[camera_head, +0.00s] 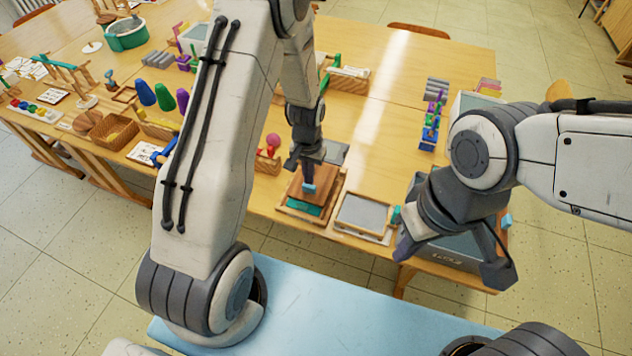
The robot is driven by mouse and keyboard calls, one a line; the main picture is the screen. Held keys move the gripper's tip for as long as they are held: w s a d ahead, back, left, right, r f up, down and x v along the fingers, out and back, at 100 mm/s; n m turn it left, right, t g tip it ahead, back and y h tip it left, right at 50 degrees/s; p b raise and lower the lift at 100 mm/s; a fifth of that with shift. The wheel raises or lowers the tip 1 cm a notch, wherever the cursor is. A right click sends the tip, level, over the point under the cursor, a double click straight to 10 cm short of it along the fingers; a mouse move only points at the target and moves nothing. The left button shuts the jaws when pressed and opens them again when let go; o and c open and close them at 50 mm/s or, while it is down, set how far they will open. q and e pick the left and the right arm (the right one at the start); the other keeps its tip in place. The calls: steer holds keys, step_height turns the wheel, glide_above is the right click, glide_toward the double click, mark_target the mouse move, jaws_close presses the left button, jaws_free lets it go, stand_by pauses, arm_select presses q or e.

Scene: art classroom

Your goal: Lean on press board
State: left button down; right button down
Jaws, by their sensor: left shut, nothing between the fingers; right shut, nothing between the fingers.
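The press board, a brown wooden board (324,188), lies near the front edge of the table. A light wooden frame with a green sheet (304,209) shows beneath its front side. My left gripper (308,181) is shut, with nothing held, and points down at the middle of the board. Its tips are at or just above the board's top; I cannot tell whether they touch. A small pale blue piece shows at the tips.
A grey screen in a wooden frame (362,214) lies just right of the press board. A dark tray (457,252) is partly hidden behind my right gripper. A red-knobbed item (272,141) stands to the left. Cones, baskets and blocks crowd the left table.

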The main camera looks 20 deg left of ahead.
arm_select(q)
steer(key=shift+f+b, duration=0.45)
steer(key=shift+f, duration=0.25)
steer(key=shift+s+f, duration=0.15)
steer(key=shift+f, duration=0.1)
stand_by(2.2)
steer(key=shift+r+p, duration=0.75)
steer(key=shift+r, duration=0.05)
step_height(320, 180, up, 6)
steer(key=p, duration=0.4)
steer(key=shift+f+p, duration=0.1)
steer(key=shift+p, duration=0.2)
steer(key=shift+w, duration=0.2)
